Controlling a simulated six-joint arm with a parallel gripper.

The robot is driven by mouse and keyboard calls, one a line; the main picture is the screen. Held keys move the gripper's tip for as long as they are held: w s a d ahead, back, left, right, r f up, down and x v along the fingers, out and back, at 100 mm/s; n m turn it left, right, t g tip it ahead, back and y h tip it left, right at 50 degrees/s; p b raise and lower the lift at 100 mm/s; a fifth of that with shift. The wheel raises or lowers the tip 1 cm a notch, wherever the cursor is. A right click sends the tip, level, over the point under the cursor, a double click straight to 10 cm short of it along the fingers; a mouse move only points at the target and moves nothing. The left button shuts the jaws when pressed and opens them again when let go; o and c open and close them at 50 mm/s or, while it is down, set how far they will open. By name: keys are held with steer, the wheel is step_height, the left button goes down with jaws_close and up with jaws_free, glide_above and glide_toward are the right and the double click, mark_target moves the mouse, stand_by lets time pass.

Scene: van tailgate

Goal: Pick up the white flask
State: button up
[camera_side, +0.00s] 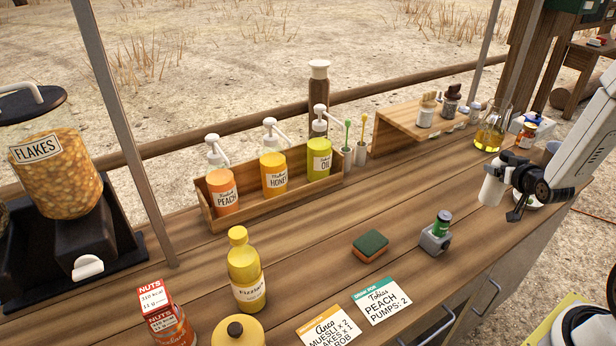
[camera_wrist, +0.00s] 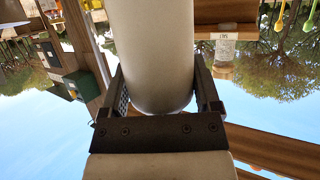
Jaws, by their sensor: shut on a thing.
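The white flask (camera_side: 491,187) is a pale, smooth cylinder near the counter's right-hand edge in the side view. It leans slightly there. My gripper (camera_side: 511,178) reaches in from the right and is shut around it. In the wrist view, the flask (camera_wrist: 152,50) fills the space between the two dark fingers of my gripper (camera_wrist: 160,95), with one finger against each side. Its far end is cut off by the picture's top edge. I cannot tell whether its base touches the counter.
A raised wooden shelf (camera_side: 400,125) with jars is farther left. A green-topped sponge (camera_side: 370,246) and a small grey holder (camera_side: 435,238) lie in front. The wooden counter between is clear.

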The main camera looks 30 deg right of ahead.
mark_target(508, 153)
steer(key=shift+r, duration=2.05)
